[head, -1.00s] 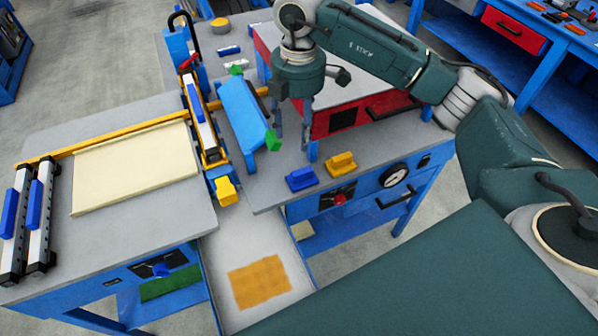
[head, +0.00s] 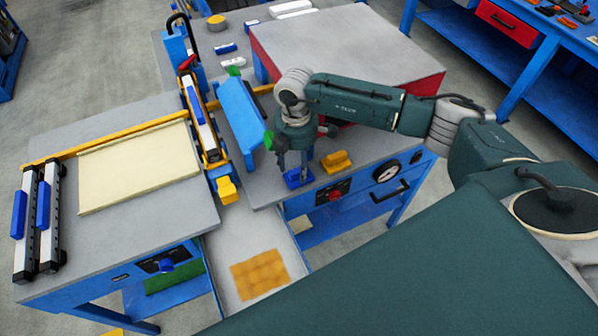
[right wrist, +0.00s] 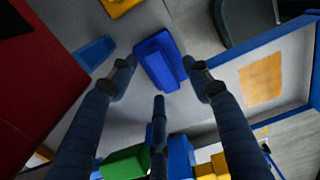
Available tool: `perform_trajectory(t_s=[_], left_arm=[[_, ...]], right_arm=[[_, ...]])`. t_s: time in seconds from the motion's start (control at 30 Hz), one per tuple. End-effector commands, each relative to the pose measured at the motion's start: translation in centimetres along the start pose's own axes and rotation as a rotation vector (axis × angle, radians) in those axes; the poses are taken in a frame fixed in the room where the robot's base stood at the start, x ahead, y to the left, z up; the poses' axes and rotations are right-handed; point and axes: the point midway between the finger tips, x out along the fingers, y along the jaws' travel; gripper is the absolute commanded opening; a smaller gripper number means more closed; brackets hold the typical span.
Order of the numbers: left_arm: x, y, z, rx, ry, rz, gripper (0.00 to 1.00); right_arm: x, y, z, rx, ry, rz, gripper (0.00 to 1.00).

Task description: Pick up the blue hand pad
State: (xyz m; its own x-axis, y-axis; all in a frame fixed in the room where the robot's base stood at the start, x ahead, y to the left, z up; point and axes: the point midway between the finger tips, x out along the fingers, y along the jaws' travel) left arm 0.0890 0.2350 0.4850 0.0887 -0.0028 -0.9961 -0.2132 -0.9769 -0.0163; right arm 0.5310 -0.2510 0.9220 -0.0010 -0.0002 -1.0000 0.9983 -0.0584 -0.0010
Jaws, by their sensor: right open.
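The blue hand pad (head: 299,179) lies on the grey top of the right bench, near its front edge. My right gripper (head: 292,170) points down right over it and partly hides it in the head view. In the right wrist view the blue pad (right wrist: 161,61) lies between the spread fingers of the open gripper (right wrist: 162,75). A gap shows between the fingers and the pad, and I cannot tell how high the fingertips are above the bench. My left gripper is not in view.
A yellow pad (head: 337,161) lies just right of the blue one. A blue bar with green ends (head: 241,112) stands to the left. A red cabinet with a grey top (head: 340,50) stands behind. A gauge and a handle are on the bench front.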

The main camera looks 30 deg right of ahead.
Motion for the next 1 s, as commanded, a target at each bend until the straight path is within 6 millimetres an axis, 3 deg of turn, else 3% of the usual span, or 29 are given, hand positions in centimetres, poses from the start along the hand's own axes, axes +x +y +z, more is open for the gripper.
perform_trajectory(t_s=[0.13, 0.37, 0.6, 1.0], left_arm=[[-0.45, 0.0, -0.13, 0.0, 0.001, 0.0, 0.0], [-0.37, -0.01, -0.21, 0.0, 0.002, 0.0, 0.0], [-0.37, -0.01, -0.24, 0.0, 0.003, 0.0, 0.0], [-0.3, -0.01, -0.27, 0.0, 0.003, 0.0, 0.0]], right_arm=[[1.09, -0.01, -0.05, -0.001, 0.0, 0.001, 0.49], [1.27, 0.02, -0.04, -0.002, 0.001, 0.002, 0.49], [1.24, 0.01, -0.03, -0.001, 0.0, 0.001, 0.01], [1.07, 0.05, -0.02, -0.001, 0.001, 0.002, 0.0]])
